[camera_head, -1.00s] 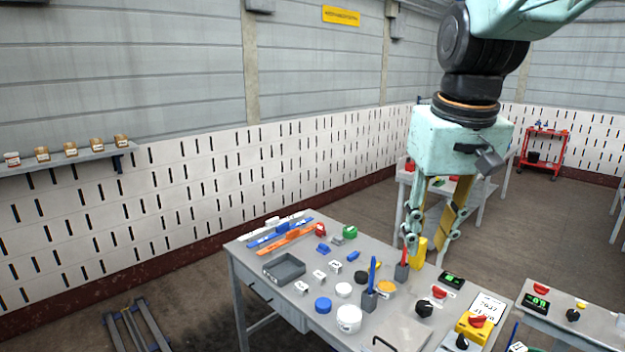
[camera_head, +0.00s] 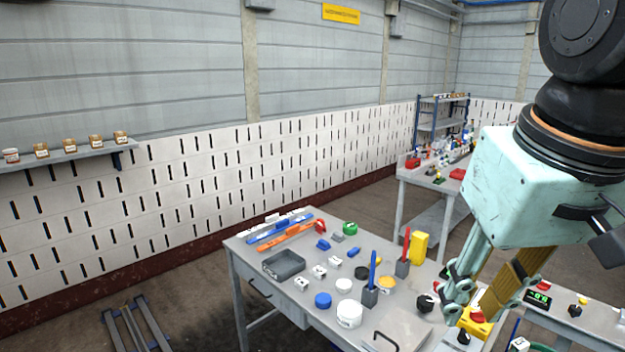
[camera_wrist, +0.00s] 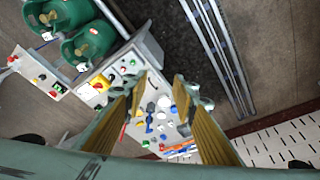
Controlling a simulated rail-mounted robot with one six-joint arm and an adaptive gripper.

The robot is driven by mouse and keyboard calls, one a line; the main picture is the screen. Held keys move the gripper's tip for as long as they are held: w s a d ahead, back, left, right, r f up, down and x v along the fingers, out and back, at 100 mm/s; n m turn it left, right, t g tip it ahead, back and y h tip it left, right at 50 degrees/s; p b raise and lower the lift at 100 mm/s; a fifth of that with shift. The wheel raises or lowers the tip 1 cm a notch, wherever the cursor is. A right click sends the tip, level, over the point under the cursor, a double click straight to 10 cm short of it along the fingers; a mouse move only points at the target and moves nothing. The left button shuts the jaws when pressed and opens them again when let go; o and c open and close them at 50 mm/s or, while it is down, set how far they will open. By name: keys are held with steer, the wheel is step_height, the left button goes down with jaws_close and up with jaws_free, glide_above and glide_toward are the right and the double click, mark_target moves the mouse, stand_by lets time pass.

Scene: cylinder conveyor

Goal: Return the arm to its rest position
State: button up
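My arm ends in a pale green gripper (camera_head: 466,318) with yellow-brown fingers, at the right of the head view. It hangs in front of the right end of the grey workbench (camera_head: 240,245), hiding part of its controls. In the wrist view the two fingers of my gripper (camera_wrist: 162,84) stand apart with nothing between them; the bench shows below and beyond, at a distance. My gripper is open and empty.
The bench carries a grey tray (camera_head: 284,266), a white jar (camera_head: 349,315), a yellow block (camera_head: 419,248), a blue pen in a holder (camera_head: 370,297) and several small parts. A second bench (camera_head: 425,178) stands behind. Green round objects (camera_wrist: 88,48) show in the wrist view.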

steer(key=s+f+b, duration=0.1)
steer(key=s+f, duration=0.2)
steer(key=s, duration=0.6)
steer(key=shift+f+t, duration=0.3)
steer(key=shift+f, duration=0.1)
steer(key=shift+w, duration=0.1)
